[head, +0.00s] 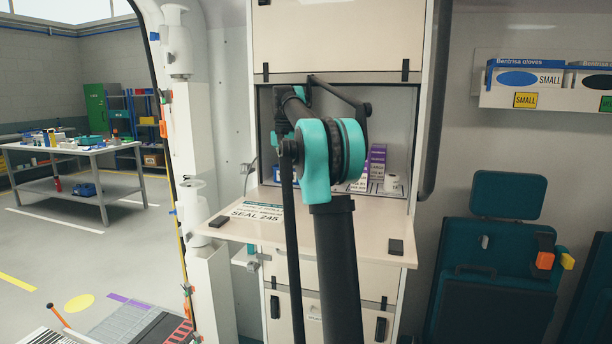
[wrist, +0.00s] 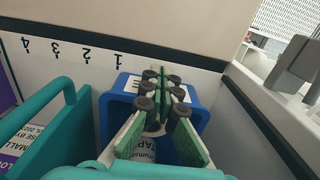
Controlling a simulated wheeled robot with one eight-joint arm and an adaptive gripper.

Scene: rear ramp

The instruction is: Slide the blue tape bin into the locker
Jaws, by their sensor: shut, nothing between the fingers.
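The blue tape bin (wrist: 190,100) shows in the wrist view beside the numbered white strip, at its low-number end. It has a white label and a white printed item inside. My gripper (wrist: 166,82) is shut and empty, with its green-padded fingers over the bin and hiding part of it. Whether the fingers touch the bin I cannot tell. In the head view a small blue part (head: 284,185), likely the bin, shows at the left of the locker opening. The locker (head: 403,112) is an open recess in the cabinet, largely covered by my arm.
Purple-and-white boxes (head: 377,161) and a white roll (head: 393,183) stand at the recess's right side. A lowered shelf flap (head: 371,235) sticks out in front, with a dark block at its right front corner. In the wrist view a teal part lies left of the bin.

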